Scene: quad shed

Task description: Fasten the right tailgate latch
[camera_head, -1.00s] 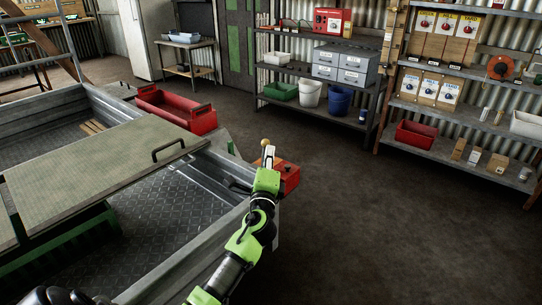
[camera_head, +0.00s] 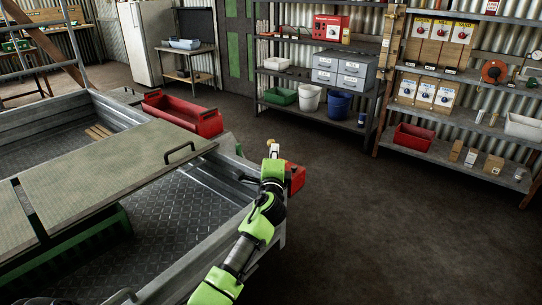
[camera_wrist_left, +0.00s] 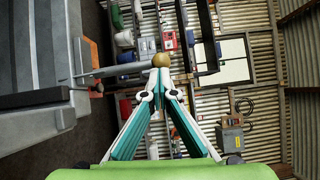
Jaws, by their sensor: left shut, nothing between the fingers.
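My left gripper (camera_head: 274,151) is at the near right corner of the metal trailer (camera_head: 210,239), fingers pointing away from me. In the left wrist view its two teal-and-white fingers (camera_wrist_left: 160,68) meet at the tips, shut and empty. A brass-coloured ball knob (camera_wrist_left: 158,60) on a pale bar (camera_wrist_left: 112,71) is right at the fingertips; I take it for the latch lever. The knob also shows small in the head view (camera_head: 270,141). I cannot tell whether the fingers touch it. The latch's catch is hidden or too small to make out. My right gripper is out of view.
A red box-like part (camera_head: 295,177) is beside my left wrist at the trailer corner. A board with a black handle (camera_head: 180,152) lies across the trailer. A red tray (camera_head: 182,112) is beyond it. Shelves (camera_head: 455,135) line the back wall; the floor (camera_head: 390,220) at right is clear.

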